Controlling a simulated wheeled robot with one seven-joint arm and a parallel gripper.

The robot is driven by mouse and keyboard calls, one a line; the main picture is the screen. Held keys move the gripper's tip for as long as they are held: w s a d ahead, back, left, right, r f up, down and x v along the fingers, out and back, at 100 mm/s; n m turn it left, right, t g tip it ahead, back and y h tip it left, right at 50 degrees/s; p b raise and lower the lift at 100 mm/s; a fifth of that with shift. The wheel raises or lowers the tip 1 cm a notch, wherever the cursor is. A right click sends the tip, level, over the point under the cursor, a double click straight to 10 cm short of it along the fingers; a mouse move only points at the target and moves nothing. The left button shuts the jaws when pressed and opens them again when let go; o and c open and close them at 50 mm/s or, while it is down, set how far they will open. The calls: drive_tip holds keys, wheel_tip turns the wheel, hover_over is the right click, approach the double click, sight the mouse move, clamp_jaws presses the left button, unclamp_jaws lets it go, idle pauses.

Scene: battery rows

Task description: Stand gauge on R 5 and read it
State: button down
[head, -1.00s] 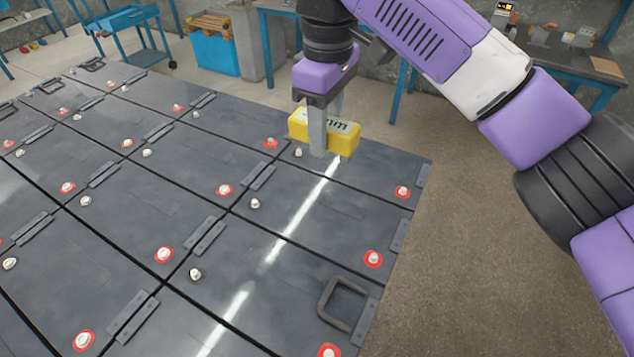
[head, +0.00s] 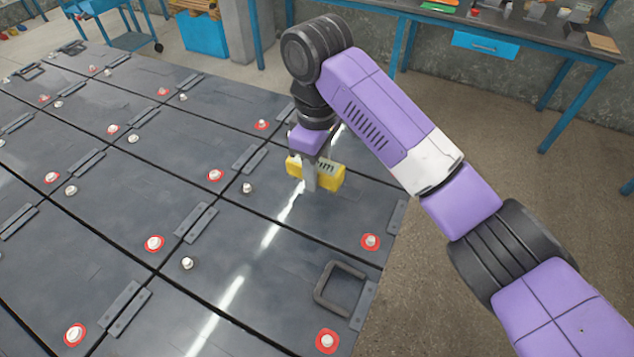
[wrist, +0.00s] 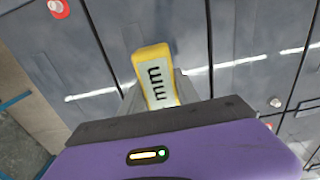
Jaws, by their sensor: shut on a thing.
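The gauge (head: 330,176) is a yellow block with a white face marked "mm"; it also shows in the wrist view (wrist: 151,66). My gripper (head: 310,186) points down and is shut on the gauge, with its fingers on the block's sides. In the head view the gauge appears over a dark grey battery (head: 285,225) in the right-hand column. That battery has a plain terminal (head: 247,187) and a red-ringed terminal (head: 371,241). I cannot tell whether the gauge touches the battery top. No row labels are readable, and the gauge's reading is not legible.
A raised handle (head: 341,288) stands on the nearer battery. Flat link bars (head: 196,222) join batteries across the columns. A workbench (head: 500,38) and a blue cart (head: 122,20) stand behind. Floor (head: 470,150) is open to the right.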

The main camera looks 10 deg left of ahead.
sight(317, 194)
drive_tip(key=shift+f, duration=2.15)
drive_tip(key=c, duration=0.9)
unclamp_jaws()
drive_tip(key=shift+f, duration=0.15)
wheel_tip(317, 194, up, 12)
drive_tip(key=shift+r+p, duration=0.15)
drive_tip(key=shift+p, duration=0.3)
